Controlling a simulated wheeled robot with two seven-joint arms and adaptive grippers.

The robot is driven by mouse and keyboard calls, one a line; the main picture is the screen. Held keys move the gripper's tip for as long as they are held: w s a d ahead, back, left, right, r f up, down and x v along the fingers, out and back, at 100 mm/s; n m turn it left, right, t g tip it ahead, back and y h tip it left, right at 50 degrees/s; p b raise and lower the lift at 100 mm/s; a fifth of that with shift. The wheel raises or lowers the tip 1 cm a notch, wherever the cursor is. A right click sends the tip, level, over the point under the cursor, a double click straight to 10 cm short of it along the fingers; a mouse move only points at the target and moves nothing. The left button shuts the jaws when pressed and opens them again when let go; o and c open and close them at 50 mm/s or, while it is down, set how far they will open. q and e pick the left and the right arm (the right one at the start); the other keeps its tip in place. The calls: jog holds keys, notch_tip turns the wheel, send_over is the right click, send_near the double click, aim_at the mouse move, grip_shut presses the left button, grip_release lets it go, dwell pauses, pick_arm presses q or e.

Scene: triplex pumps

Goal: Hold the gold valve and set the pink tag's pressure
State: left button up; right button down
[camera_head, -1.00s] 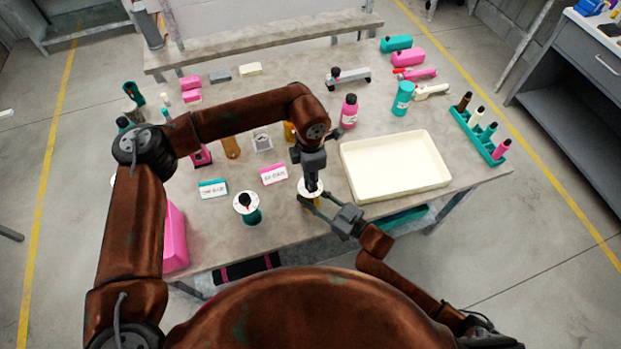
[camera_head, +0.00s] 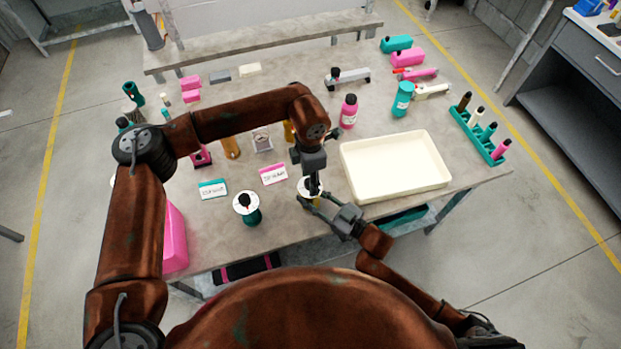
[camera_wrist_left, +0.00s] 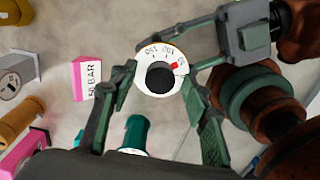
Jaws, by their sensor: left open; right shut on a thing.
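The gold valve (camera_head: 316,202) stands near the table's front edge, mostly hidden under its white dial. In the left wrist view the dial (camera_wrist_left: 147,58) carries a black knob (camera_wrist_left: 160,77), a red mark and the numbers 150, 100 and 50. My right gripper (camera_head: 313,203) is shut on the valve from the right side. My left gripper (camera_head: 313,190) points down over the dial; in its wrist view the open fingers (camera_wrist_left: 160,92) lie either side of the knob, apart from it. The pink tag (camera_head: 274,174) stands behind and left; in the wrist view it (camera_wrist_left: 88,78) seems to read 50 BAR.
A teal valve (camera_head: 249,216) with a white dial stands left of the gold one. A teal tag (camera_head: 213,190) stands behind it. A cream tray (camera_head: 395,195) lies close on the right. Several bottles and a teal rack (camera_head: 470,135) stand farther back.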

pick_arm(q)
jog(key=shift+r, duration=0.1)
notch_tip(320, 180, up, 12)
dwell(0.5)
pick_arm(e)
jog(key=c, duration=1.3)
grip_release()
